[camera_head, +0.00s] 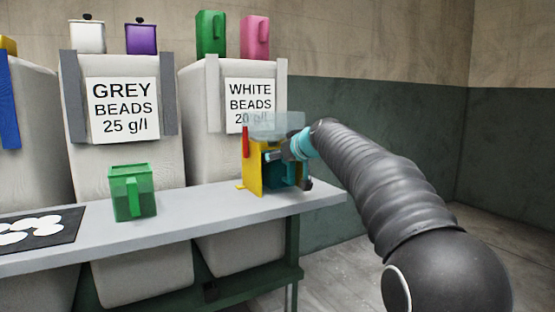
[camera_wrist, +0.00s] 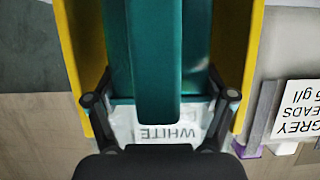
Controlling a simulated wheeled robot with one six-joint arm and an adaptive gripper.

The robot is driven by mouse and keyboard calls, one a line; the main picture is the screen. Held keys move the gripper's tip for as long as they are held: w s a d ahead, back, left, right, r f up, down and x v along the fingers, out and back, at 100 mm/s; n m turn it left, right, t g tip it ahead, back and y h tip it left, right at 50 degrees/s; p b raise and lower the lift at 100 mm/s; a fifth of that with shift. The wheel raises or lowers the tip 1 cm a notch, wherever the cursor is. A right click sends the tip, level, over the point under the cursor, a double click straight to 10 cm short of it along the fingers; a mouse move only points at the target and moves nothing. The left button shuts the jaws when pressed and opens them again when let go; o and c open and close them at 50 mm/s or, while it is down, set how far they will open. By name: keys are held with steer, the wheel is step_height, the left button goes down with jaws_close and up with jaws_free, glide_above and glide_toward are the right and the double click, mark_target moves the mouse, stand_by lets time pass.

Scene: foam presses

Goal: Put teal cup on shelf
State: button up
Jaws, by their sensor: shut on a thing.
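The teal cup (camera_head: 272,173) is partly hidden in the head view by my gripper and a yellow holder. In the wrist view the teal cup (camera_wrist: 158,60) fills the middle, its handle toward me. My gripper (camera_head: 283,165) is shut on it; in the wrist view the fingers of my gripper (camera_wrist: 160,108) flank it. The yellow holder (camera_head: 252,172) stands at the right end of the grey shelf (camera_head: 200,208). Its yellow walls (camera_wrist: 250,55) rise on both sides of the cup. I cannot tell whether the cup's base touches anything.
A clear part (camera_head: 275,125) and a red bar (camera_head: 246,141) are on the holder. A green cup (camera_head: 133,192) stands on the shelf to the left, near a dark mat with white discs (camera_head: 60,232). Bead bins stand behind. The shelf between green cup and holder is clear.

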steer(key=shift+w+a+r, duration=0.1)
steer(key=shift+w+a, duration=0.25)
steer(key=shift+w, duration=0.15)
steer(key=shift+w+a+f, duration=0.15)
steer(key=shift+w+f, duration=0.1)
steer(key=shift+s+f, duration=0.1)
steer(key=shift+f, duration=0.45)
steer(key=shift+f, duration=0.2)
steer(key=o, duration=0.9)
steer(key=shift+c, duration=0.2)
steer(key=shift+r, duration=0.15)
